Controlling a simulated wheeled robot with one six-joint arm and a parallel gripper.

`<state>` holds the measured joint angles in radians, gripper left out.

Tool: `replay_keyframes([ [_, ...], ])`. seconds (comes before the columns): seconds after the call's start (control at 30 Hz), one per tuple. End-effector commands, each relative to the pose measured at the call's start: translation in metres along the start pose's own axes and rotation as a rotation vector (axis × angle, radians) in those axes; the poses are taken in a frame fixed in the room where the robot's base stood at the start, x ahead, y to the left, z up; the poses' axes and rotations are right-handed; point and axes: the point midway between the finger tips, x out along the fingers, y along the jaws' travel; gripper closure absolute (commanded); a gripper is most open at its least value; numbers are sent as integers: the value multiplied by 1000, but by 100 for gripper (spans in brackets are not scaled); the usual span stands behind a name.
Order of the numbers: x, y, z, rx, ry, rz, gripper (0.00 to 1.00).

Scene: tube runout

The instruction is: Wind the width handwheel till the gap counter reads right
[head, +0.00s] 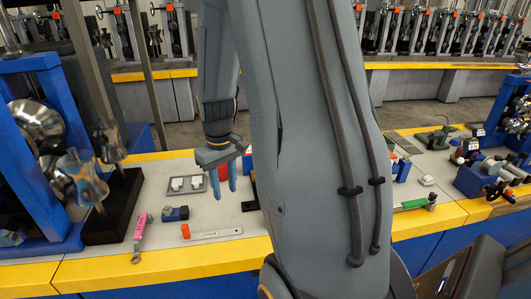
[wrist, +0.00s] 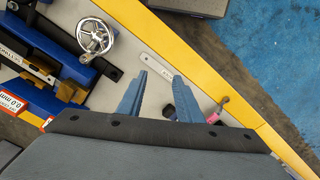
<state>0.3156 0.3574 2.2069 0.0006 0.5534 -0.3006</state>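The width handwheel, a silver spoked wheel (wrist: 96,37), shows at the upper left of the wrist view, on a blue block assembly. I cannot make it out in the head view, where my arm covers the middle of the bench. A white counter plate with red edging and "mm" digits (wrist: 12,103) is at the left edge of the wrist view, cut off, so its full reading is unclear. My gripper (head: 225,188) hangs over the bench with its blue fingers pointing down. In the wrist view its fingers (wrist: 160,76) are apart and empty, right of and below the handwheel.
A steel rule (head: 212,234), a pink-handled wrench (head: 140,236) and a dark blue cylindrical tool (head: 175,213) lie on the bench. A grey tray (head: 187,185) holds white pieces. Blue roll stands rise left and right. The yellow front edge (head: 160,262) is bare.

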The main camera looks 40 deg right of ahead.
Motion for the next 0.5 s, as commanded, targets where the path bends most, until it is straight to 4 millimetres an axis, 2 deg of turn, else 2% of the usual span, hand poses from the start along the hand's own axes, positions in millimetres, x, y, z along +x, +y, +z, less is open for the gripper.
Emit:
replay_keyframes([
  [0.03,-7,32,-6,14,-7,-1,68],
  [0.1,-7,69,-13,16,-13,-2,68],
  [0.23,-3,126,-17,15,-19,-5,68],
  [0.3,0,148,-16,15,-22,-6,68],
  [0.37,2,161,-16,14,-23,-6,68],
  [0.5,7,174,-15,11,-24,-7,68],
])
